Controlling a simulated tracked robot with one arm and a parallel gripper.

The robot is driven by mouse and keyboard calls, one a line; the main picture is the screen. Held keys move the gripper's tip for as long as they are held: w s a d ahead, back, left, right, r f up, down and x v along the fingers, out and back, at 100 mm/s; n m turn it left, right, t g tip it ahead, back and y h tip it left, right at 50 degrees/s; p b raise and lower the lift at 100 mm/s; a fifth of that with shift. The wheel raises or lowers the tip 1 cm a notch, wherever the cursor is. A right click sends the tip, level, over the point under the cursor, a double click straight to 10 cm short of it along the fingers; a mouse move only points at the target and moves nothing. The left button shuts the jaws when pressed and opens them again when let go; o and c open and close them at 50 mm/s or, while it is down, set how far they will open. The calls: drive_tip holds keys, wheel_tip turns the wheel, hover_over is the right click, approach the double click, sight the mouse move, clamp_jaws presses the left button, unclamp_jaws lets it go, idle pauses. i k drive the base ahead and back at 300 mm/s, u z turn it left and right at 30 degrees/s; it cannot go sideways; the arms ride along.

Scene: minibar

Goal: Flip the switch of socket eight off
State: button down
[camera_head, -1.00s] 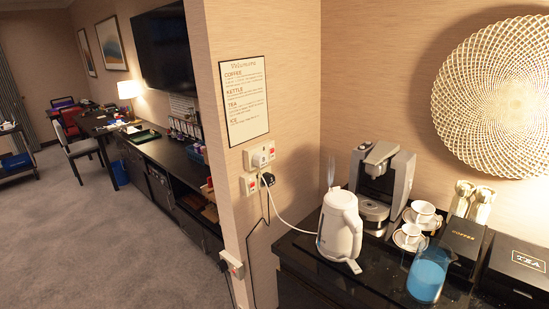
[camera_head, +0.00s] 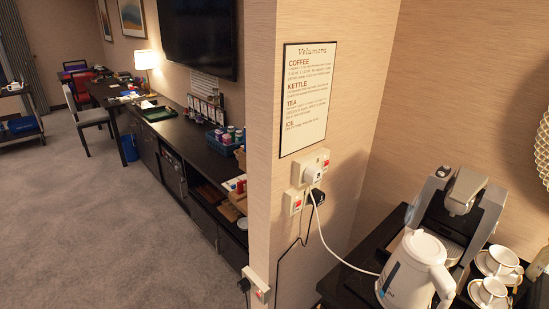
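Three wall sockets show on the narrow wall, and I cannot read any number on them. The upper socket (camera_head: 309,169) has a white plug in it, with a white cord running down to the kettle. The middle socket (camera_head: 293,201) sits just below, with a red switch at its right and a black plug (camera_head: 317,197) beside it. The low socket (camera_head: 256,284) sits near the wall's bottom corner, with a red-marked switch and a black plug at its left. Switch positions are too small to tell. My gripper is not in view.
A white kettle (camera_head: 417,270), a coffee machine (camera_head: 457,217) and cups (camera_head: 489,291) stand on the dark counter at right. A framed sign (camera_head: 308,97) hangs above the sockets. A long sideboard (camera_head: 185,155) runs back at left. The carpet (camera_head: 90,220) at left is clear.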

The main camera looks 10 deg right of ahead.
sight(325, 163)
drive_tip(key=z, duration=0.05)
drive_tip(key=i, duration=1.1)
drive_tip(key=z, duration=0.6)
